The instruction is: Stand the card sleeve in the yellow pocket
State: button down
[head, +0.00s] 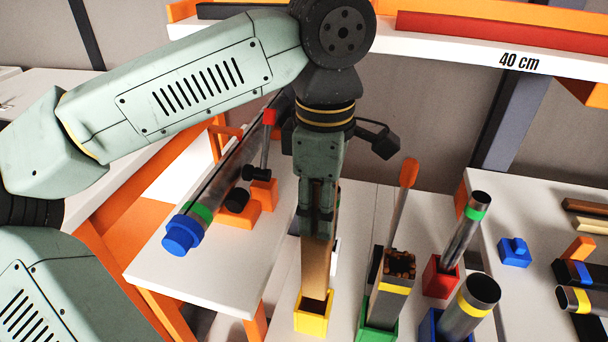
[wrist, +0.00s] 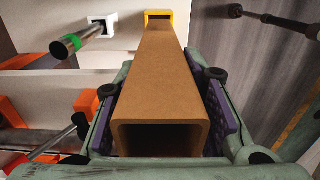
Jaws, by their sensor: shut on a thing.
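The card sleeve (head: 316,265) is a long brown square tube, held upright. My gripper (head: 316,228) is shut on its upper part. In the wrist view the sleeve (wrist: 165,85) runs away between the purple finger pads, its open near end facing the camera. The yellow pocket (head: 313,323) stands on the white bench below. The sleeve's lower end is at the pocket's mouth, with a dark gap beside it. In the wrist view the yellow rim (wrist: 180,14) shows around the sleeve's far end. I cannot tell how deep the sleeve sits.
Right of the sleeve stand a green pocket (head: 367,328) with a dark square tube, a red pocket (head: 437,276) and a blue pocket (head: 428,327) with metal tubes. A blue-capped tube (head: 182,234) lies at left. A shelf (head: 450,42) crosses above.

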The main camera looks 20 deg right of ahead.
jog(key=shift+w+r, duration=0.1)
jog(key=shift+w, duration=0.05)
dwell(0.4)
jog(key=shift+f+b, duration=5.6)
jog(key=shift+f, duration=1.35)
jog(key=c, duration=1)
grip_release()
jog(key=shift+r, duration=0.1)
